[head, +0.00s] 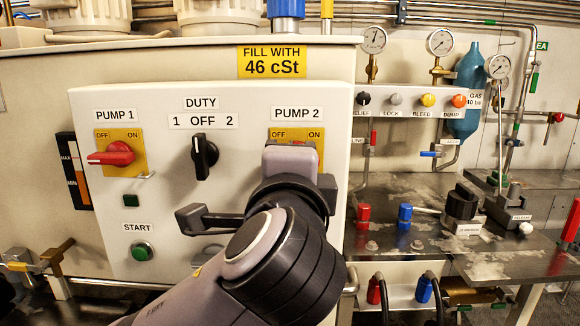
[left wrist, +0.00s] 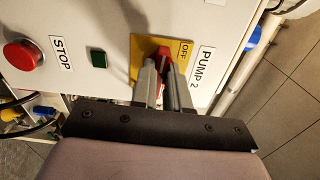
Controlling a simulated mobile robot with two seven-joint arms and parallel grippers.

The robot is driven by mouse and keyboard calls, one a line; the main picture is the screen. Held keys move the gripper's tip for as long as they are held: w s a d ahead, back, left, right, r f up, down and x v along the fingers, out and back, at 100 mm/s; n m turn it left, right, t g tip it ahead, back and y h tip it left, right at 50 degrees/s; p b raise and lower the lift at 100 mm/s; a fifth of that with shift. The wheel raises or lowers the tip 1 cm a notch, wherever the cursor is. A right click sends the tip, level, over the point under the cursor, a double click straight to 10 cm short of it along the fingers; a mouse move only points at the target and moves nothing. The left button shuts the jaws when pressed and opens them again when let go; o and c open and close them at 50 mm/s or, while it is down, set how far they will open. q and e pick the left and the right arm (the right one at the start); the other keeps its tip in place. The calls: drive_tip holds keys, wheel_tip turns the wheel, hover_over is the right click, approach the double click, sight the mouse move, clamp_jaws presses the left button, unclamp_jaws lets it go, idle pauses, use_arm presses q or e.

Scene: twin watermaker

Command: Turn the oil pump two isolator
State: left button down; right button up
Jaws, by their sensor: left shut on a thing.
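The pump 2 isolator has a yellow plate (head: 297,133) marked OFF and ON, under the PUMP 2 label on the white panel. My left arm hides its handle in the head view. In the left wrist view, the red handle (left wrist: 161,68) sits between the fingers of my left gripper (left wrist: 164,75), which is shut on it at the panel. The yellow plate (left wrist: 144,52) shows around the fingers, with OFF readable and ON hidden. I cannot tell the handle's exact angle. My right gripper is not in view.
The pump 1 isolator (head: 112,154) has a red handle pointing left. A black duty selector (head: 204,157) and green START button (head: 141,251) are on the same panel. The red STOP button (left wrist: 24,56) shows in the wrist view. Gauges, knobs and valves stand to the right.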

use_arm(q)
drive_tip(key=shift+n, duration=0.4)
drive_tip(key=c, duration=1.1)
unclamp_jaws()
drive_tip(key=s, duration=0.7)
